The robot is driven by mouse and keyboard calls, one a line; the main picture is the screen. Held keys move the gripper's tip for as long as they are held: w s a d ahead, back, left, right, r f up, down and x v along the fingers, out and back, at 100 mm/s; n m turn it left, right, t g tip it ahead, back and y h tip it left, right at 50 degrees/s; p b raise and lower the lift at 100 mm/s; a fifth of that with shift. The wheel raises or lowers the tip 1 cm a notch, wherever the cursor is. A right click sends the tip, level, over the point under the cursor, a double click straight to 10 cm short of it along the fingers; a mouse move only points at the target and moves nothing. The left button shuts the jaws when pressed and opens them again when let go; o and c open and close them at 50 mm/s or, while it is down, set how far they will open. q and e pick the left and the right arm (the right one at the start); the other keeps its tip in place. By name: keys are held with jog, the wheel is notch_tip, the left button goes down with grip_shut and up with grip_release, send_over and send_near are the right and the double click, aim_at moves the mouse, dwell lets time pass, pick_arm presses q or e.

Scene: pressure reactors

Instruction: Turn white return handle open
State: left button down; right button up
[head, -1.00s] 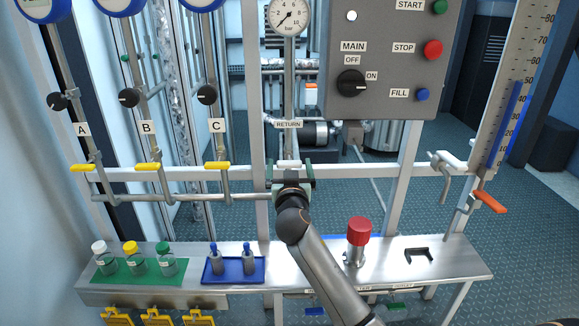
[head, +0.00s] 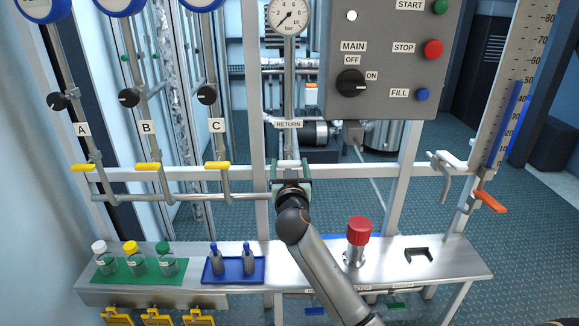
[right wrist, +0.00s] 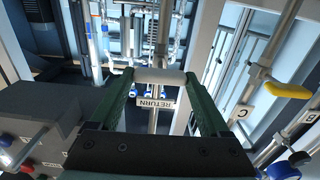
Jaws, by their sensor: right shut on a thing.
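The white return handle (head: 288,163) sits on the vertical pipe below the RETURN label (head: 288,124), at the height of the white cross rail. It lies crosswise to the pipe. My right gripper (head: 290,172) reaches it from the front, with its green fingers on either side. In the right wrist view the white handle (right wrist: 160,76) spans between the tips of my right gripper (right wrist: 160,80), which is shut on it. My own gripper and arm hide part of the valve in the head view. My left gripper is not in view.
Yellow handles (head: 217,166) stand to the left under labels A, B and C. A grey control box (head: 390,60) hangs at the upper right. Below, a steel shelf (head: 440,275) carries bottles, a blue tray (head: 232,282) and a red-capped fitting (head: 358,230). An orange handle (head: 490,201) is at the right.

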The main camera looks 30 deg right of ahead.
jog(key=n+p, duration=0.1)
jog(key=n, duration=0.2)
jog(key=n+p, duration=0.2)
jog(key=n, duration=0.3)
jog(key=shift+a, duration=0.1)
jog(key=n+p, duration=0.2)
jog(key=n, duration=0.3)
jog(key=shift+n+p, duration=0.4)
jog(key=shift+f+n+p, duration=0.15)
jog(key=shift+n+p, duration=0.65)
jog(key=shift+n, duration=1.1)
jog(key=o, duration=1.2)
